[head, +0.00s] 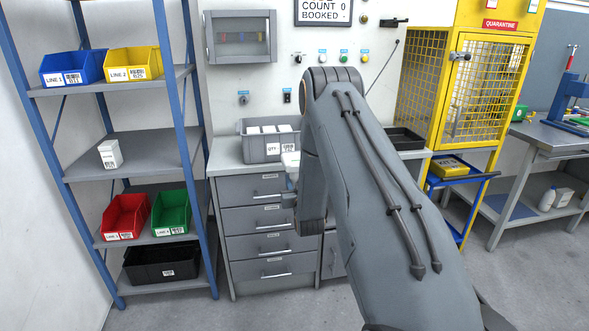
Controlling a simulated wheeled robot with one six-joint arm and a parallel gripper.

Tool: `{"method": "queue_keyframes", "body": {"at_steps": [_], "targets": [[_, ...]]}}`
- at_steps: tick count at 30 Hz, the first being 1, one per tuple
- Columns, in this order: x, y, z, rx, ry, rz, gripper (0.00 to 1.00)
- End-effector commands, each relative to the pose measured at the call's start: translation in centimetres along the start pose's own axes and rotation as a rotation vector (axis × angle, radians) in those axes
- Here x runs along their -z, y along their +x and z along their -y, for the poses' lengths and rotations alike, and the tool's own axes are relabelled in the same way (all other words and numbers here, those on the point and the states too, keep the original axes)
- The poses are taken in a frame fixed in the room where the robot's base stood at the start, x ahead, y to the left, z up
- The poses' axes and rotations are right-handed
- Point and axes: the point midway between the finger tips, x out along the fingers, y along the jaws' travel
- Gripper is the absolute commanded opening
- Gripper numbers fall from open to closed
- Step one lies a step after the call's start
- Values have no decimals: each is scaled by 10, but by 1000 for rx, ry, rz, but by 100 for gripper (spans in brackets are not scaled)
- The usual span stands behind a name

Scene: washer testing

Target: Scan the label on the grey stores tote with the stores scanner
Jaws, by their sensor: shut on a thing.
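The grey stores tote (258,151) stands on the grey drawer counter at the back, with white boxes in it. Its front carries a "QTY" tag and a white printed label (289,148) near its right end. My gripper (291,186) is in front of the counter, just below the tote's right end, partly hidden by my arm. It is shut on a small white and pale-green thing, seemingly the stores scanner (290,160), whose top shows just below the label. I cannot tell the gap between scanner and label. The tote's right end is hidden by my arm.
A blue-post shelf (140,150) with coloured bins stands at left. A black tray (403,138) lies on the counter right of my arm. A yellow quarantine cage (470,85) and a workbench (555,140) stand at right. Floor at front left is clear.

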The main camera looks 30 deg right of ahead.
Motion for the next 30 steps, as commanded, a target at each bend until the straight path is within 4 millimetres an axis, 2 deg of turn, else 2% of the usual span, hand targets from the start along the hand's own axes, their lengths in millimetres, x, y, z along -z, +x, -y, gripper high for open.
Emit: {"method": "queue_keyframes", "body": {"at_steps": [16, 30], "targets": [[0, -2, 0, 0, 0, 0, 0], [-10, -60, 0, 0, 0, 1, 0]]}}
